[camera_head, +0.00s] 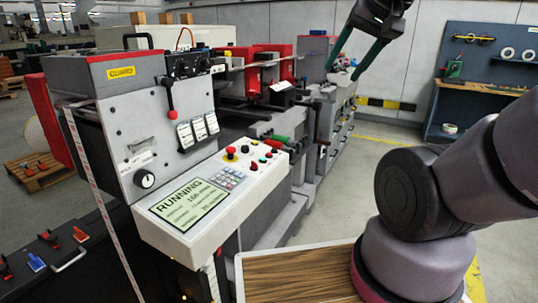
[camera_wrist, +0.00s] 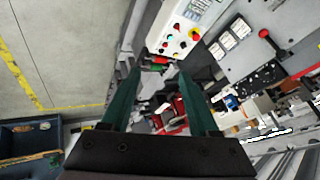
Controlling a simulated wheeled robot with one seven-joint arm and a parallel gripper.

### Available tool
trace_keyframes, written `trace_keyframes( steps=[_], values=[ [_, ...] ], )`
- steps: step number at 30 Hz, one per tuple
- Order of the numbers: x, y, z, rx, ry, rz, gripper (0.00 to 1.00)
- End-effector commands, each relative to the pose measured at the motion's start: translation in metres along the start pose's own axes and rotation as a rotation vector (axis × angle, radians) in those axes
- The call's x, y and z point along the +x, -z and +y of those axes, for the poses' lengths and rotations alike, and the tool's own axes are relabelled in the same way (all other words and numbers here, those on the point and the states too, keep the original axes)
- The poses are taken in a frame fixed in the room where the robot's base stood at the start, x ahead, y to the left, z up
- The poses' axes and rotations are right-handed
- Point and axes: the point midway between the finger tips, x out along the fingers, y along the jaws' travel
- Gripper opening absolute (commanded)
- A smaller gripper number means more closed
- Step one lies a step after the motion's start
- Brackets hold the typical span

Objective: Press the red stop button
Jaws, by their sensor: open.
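The white control panel (camera_head: 262,184) slopes across the front of the machine in the head view. A red mushroom button (camera_head: 230,151) on a yellow base sits near its top edge. A smaller red button (camera_head: 254,166) sits lower among several small coloured buttons. I cannot read their labels, so which is the stop button is unclear. The panel screen (camera_head: 188,203) reads RUNNING. My gripper (camera_head: 344,71) is open and empty, high up and right of the panel, touching nothing. In the wrist view, its green fingers (camera_wrist: 160,76) point down toward the machine; the red mushroom button (camera_wrist: 195,35) shows beyond them.
Red machine units (camera_head: 262,68) and rollers lie behind the panel. A wood-topped surface (camera_head: 295,278) is at the front. Open floor (camera_head: 335,205) lies right of the machine.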

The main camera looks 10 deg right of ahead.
Motion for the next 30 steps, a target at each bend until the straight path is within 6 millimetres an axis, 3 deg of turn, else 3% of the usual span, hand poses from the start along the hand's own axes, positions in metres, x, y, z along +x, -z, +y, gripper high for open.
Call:
trace_keyframes(
  steps=[1,4,30],
  values=[
    [0.0,0.0,0.0,0.0,0.0,0.0,0.38],
    [0.0,0.0,0.0,0.0,0.0,0.0,0.0],
    [0.0,0.0,0.0,0.0,0.0,0.0,0.0]
  ],
)
